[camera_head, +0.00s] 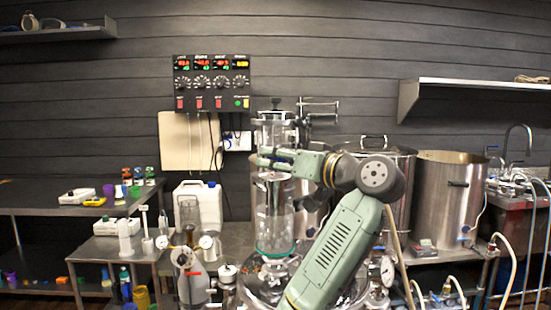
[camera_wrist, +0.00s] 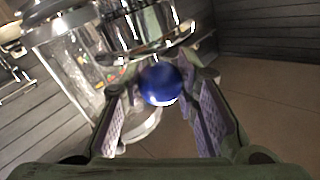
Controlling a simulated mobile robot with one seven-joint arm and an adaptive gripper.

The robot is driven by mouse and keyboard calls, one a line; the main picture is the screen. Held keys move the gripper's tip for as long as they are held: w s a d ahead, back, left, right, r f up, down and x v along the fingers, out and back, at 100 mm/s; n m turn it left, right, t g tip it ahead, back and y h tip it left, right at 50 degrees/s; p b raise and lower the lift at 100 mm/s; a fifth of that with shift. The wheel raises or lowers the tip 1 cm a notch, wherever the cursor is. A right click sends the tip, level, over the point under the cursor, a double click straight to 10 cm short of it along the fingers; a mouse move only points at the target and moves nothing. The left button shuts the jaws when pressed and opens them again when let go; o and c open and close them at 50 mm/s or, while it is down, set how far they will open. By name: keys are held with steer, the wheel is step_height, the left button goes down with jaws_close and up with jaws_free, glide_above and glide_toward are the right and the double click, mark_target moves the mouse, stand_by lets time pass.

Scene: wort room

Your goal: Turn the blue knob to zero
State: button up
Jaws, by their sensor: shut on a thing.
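The blue knob (camera_wrist: 159,83) is round and glossy. In the wrist view it sits between the two fingertips of my gripper (camera_wrist: 163,86), which is shut on it. In the head view my gripper (camera_head: 265,158) reaches from the right to the upper part of a clear glass column (camera_head: 273,215). The knob is hidden or too small to make out there. No scale or zero mark on the knob can be read.
A black control panel (camera_head: 212,83) with red displays and several dials hangs on the wall. Steel pots (camera_head: 447,200) stand to the right of the column. A white canister (camera_head: 198,206) and gauges stand left. A steel side table (camera_head: 60,208) is further left.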

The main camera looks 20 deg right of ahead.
steer(key=shift+n+g+y, duration=0.6)
steer(key=shift+n+y, duration=0.3)
steer(key=shift+y, duration=0.2)
steer(key=shift+a+p, duration=0.1)
steer(key=shift+p, duration=0.2)
steer(key=o, duration=1.2)
steer(key=shift+c, duration=0.2)
steer(key=v, duration=1.2)
steer(key=shift+d, duration=0.2)
steer(key=shift+w, duration=0.1)
